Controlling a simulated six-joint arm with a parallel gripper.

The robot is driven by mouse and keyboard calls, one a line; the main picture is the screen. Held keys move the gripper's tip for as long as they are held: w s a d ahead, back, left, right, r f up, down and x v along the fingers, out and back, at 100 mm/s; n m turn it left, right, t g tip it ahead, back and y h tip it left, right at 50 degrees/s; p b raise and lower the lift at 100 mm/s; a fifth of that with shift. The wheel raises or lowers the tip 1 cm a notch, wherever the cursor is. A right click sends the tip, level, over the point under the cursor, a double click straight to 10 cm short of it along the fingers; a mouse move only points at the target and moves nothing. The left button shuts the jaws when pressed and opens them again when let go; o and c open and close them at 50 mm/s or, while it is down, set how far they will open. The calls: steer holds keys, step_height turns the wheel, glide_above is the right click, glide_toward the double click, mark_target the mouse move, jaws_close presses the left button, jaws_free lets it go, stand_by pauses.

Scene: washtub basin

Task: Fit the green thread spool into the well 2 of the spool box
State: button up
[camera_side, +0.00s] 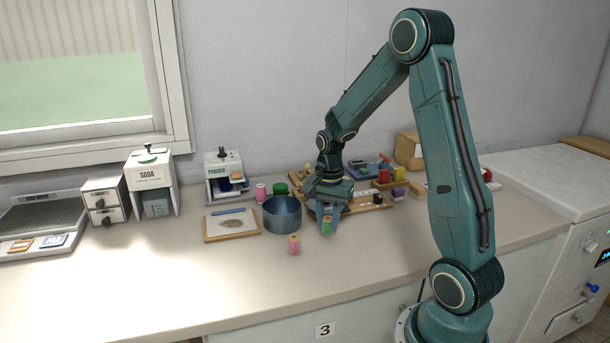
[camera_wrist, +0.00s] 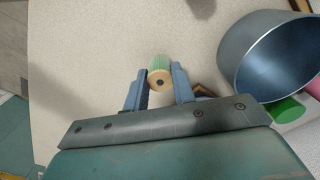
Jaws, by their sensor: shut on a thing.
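The green thread spool (camera_wrist: 160,72) is between the two fingers of my gripper (camera_wrist: 157,88) in the wrist view, with its pale round end and dark centre hole towards the camera. In the side view my gripper (camera_side: 327,226) points down over the counter, right of the blue-grey basin, with the spool (camera_side: 327,229) low between its fingers. I cannot tell whether the spool touches the counter. I cannot pick out the spool box or its well 2 for certain; my gripper and wrist hide part of the area behind them.
The basin (camera_side: 282,216) stands close left of my gripper, and also at right in the wrist view (camera_wrist: 245,75). A pink spool (camera_side: 294,245) stands in front. A crowded wooden board (camera_side: 372,207) lies behind right. The front counter (camera_side: 220,290) is clear.

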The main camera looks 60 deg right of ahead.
mark_target(327, 218)
step_height(327, 218, up, 18)
steer(key=shift+r, duration=0.15)
stand_by(0.3)
stand_by(0.6)
steer(key=w+d, duration=0.6)
steer(key=d, duration=0.4)
steer(key=w+d, duration=0.6)
steer(key=d, duration=0.4)
steer(key=shift+r+n, duration=0.3)
steer(key=shift+r, duration=0.05)
steer(key=shift+f, duration=10)
steer(key=shift+f, duration=0.15)
